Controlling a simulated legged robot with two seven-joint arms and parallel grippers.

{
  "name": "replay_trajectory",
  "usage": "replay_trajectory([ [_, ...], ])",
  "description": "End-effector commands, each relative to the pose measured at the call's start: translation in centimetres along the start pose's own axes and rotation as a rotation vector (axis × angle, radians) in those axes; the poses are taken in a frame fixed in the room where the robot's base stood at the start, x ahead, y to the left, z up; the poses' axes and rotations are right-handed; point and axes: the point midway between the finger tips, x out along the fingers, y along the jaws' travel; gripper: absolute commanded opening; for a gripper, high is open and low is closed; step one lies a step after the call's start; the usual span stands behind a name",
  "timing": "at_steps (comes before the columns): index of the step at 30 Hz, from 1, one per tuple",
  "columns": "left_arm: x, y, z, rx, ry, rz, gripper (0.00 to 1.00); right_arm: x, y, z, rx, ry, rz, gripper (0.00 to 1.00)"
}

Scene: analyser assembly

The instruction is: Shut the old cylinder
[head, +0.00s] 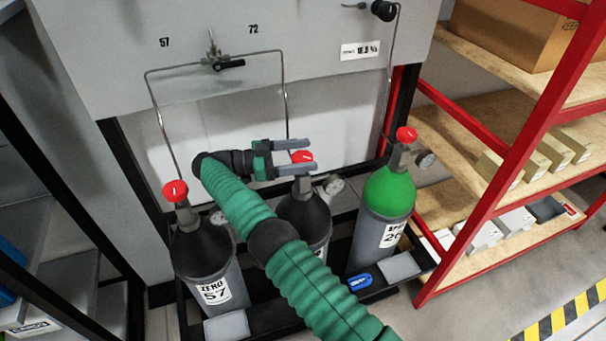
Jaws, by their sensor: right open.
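Three gas cylinders stand upright in a black rack. The left one is a dark cylinder (203,262) labelled ZERO 57 with a red valve knob (175,191). The middle dark cylinder (304,212) has a red knob (302,157) and is partly hidden by my right arm. The right cylinder (388,193) has a green top and a red knob (406,134). My right gripper (308,157) is open, its two fingers pointing right at the middle red knob, which shows between them. I cannot tell whether they touch it. My left gripper is out of view.
A grey panel (110,70) above carries a changeover valve (222,62) between the marks 57 and 72, with thin pipes running down. Red shelving (480,215) with boxes stands close on the right. A blue object (360,282) lies at the rack's front.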

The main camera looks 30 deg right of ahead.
Motion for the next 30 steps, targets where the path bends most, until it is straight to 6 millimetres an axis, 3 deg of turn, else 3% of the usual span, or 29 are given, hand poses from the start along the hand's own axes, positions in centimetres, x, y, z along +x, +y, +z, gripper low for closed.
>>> replay_trajectory([
  [3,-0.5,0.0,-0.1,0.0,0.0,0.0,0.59,-0.1,-0.1,-2.3,0.003,0.0,0.0,0.73],
  [11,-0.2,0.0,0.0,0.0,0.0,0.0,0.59,-0.4,2.3,-2.2,-0.002,0.0,0.0,0.73],
  [17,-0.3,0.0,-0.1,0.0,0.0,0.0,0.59,-1.0,5.8,-2.7,0.0,0.0,-0.004,0.73],
  [27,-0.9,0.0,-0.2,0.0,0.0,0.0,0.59,-2.3,13.9,-3.4,0.0,0.001,-0.004,0.73],
  [30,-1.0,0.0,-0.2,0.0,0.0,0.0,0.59,-2.5,15.2,-3.4,0.0,0.001,-0.003,0.73],
])
